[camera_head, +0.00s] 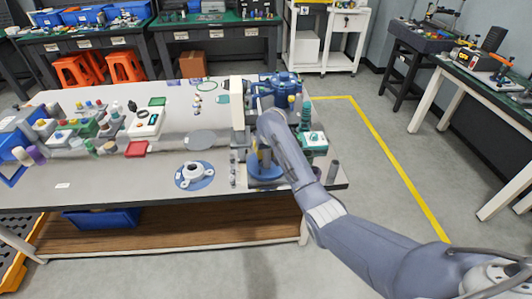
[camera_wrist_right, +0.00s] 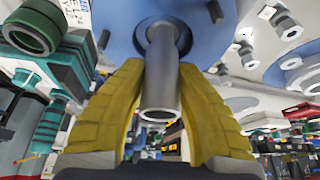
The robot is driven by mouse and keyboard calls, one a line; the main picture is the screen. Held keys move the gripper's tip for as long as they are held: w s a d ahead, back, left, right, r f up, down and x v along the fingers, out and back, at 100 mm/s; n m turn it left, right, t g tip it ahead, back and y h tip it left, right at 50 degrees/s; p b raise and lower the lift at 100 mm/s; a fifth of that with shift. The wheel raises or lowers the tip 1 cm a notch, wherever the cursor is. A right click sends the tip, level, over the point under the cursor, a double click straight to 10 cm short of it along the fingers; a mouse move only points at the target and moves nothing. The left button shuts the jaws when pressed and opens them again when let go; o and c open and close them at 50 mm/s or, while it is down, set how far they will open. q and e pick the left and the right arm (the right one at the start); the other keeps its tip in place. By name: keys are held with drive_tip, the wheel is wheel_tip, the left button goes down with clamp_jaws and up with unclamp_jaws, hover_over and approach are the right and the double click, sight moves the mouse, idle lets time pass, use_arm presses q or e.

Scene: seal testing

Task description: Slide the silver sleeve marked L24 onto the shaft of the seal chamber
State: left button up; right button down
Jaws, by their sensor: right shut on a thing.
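My right gripper (camera_head: 262,160) is low over a blue round base (camera_head: 266,173) at the right part of the table. In the right wrist view its yellow fingers (camera_wrist_right: 160,75) are closed around a plain silver tube, the sleeve (camera_wrist_right: 161,92), whose open end faces the camera. The tube's far end meets or overlaps a grey collar on a blue surface (camera_wrist_right: 205,45); I cannot tell whether it is around a shaft. The blue seal chamber (camera_head: 274,92) appears to stand behind the gripper, partly hidden by my arm. My left gripper is out of view.
A white flanged part (camera_head: 196,173) sits on a blue disc left of the gripper, beside a strip of small grey pieces (camera_head: 233,170). A teal-and-white device (camera_head: 313,141) and a dark cylinder (camera_head: 333,171) stand to the right. The table's front left is mostly clear.

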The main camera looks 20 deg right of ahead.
drive_tip(key=shift+f, duration=1.75)
idle(1.3)
drive_tip(key=c, duration=1)
unclamp_jaws()
drive_tip(key=shift+s+a, duration=0.1)
wheel_tip(320, 180, up, 3)
drive_tip(key=shift+f, duration=0.2)
drive_tip(key=shift+r, duration=3.2)
